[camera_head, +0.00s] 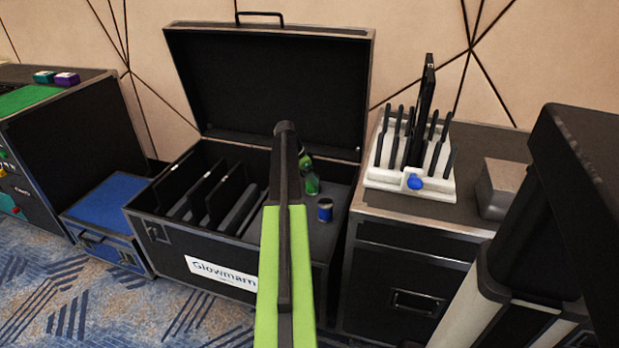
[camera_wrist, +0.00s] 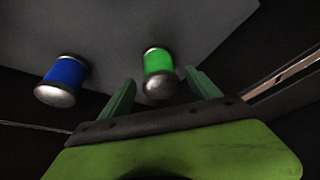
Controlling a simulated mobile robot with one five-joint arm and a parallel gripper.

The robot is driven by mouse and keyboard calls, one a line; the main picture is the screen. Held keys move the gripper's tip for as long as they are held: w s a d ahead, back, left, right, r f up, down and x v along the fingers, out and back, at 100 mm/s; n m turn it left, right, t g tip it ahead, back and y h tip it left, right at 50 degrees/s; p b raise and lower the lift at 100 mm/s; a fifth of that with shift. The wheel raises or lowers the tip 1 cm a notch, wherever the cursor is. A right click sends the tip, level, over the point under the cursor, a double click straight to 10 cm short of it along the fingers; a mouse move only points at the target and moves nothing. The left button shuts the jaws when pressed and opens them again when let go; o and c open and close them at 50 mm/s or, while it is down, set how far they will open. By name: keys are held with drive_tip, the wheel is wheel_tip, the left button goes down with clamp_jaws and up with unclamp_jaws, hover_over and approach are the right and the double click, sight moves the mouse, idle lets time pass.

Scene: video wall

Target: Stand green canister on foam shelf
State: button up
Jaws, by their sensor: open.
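The green canister (camera_wrist: 158,64) stands on the grey foam shelf (camera_wrist: 205,25) inside the open case. It has a silver end and shows between the fingers of my gripper (camera_wrist: 160,88) in the wrist view. The fingers are apart, one on each side of it; I cannot tell whether they touch it. In the head view my arm partly hides the green canister (camera_head: 312,186), and the gripper (camera_head: 306,165) shows only in part beside it. The foam shelf (camera_head: 340,200) is in the right part of the case.
A blue canister (camera_wrist: 66,76) stands on the shelf left of the green one; it also shows in the head view (camera_head: 325,210). Upright panels (camera_head: 225,190) fill the case's left part. The raised lid (camera_head: 275,90) is behind. A white rack (camera_head: 410,165) stands on the right case.

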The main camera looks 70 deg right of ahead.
drive_tip(key=shift+r, duration=0.15)
drive_tip(key=shift+r+p, duration=0.3)
drive_tip(key=shift+p, duration=0.1)
drive_tip(key=p+v, duration=1)
drive_tip(key=v, duration=0.1)
drive_tip(key=shift+a+r, duration=0.15)
drive_tip(key=shift+w, duration=0.15)
